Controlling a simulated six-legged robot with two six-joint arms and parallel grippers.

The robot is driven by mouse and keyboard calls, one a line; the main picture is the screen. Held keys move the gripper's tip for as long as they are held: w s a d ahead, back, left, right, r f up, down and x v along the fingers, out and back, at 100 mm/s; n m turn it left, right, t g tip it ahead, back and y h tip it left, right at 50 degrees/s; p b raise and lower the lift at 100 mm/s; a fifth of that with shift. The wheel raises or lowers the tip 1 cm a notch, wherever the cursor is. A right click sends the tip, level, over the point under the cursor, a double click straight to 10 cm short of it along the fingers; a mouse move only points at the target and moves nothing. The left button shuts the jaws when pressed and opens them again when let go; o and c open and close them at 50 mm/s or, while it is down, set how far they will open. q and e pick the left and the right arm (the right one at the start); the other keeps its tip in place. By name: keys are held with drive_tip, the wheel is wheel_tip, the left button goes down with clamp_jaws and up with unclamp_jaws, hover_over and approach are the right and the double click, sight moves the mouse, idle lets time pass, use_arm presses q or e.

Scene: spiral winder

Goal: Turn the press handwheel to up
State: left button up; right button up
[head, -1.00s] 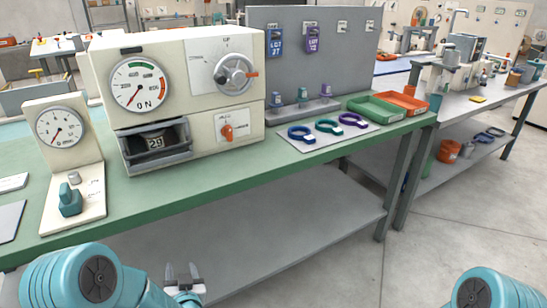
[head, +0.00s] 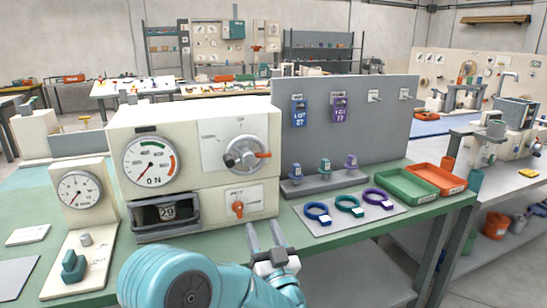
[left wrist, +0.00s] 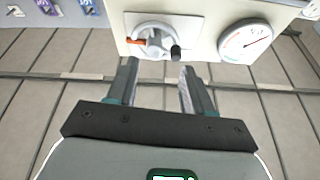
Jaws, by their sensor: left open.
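The press handwheel (head: 245,154) is a grey knob wheel on the front of a cream press (head: 190,125), at its upper right. Its orange pointer points right, and the UP mark is above the wheel. It also shows in the left wrist view (left wrist: 155,42), near the top middle, with an orange pointer to the left and a black knob. My left gripper (head: 265,228) is open and empty, below and in front of the wheel, apart from it. Its two fingers (left wrist: 158,72) show apart in the left wrist view. My right gripper is not in view.
Below the wheel is an orange switch (head: 238,208). A dial gauge (head: 150,160) and a drawer (head: 166,215) are to its left. Coloured rings (head: 348,206) and green (head: 407,186) and orange (head: 435,178) trays lie on the bench to the right. A smaller gauge stand (head: 80,190) is at left.

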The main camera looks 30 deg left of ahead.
use_arm(q)
wheel_tip(320, 180, up, 4)
drive_tip(key=d+p, duration=0.1)
drive_tip(key=p, duration=0.4)
approach(249, 162)
drive_tip(key=x, duration=0.8)
drive_tip(key=shift+r, duration=0.1)
drive_tip(key=shift+w, duration=0.15)
drive_tip(key=c, duration=0.8)
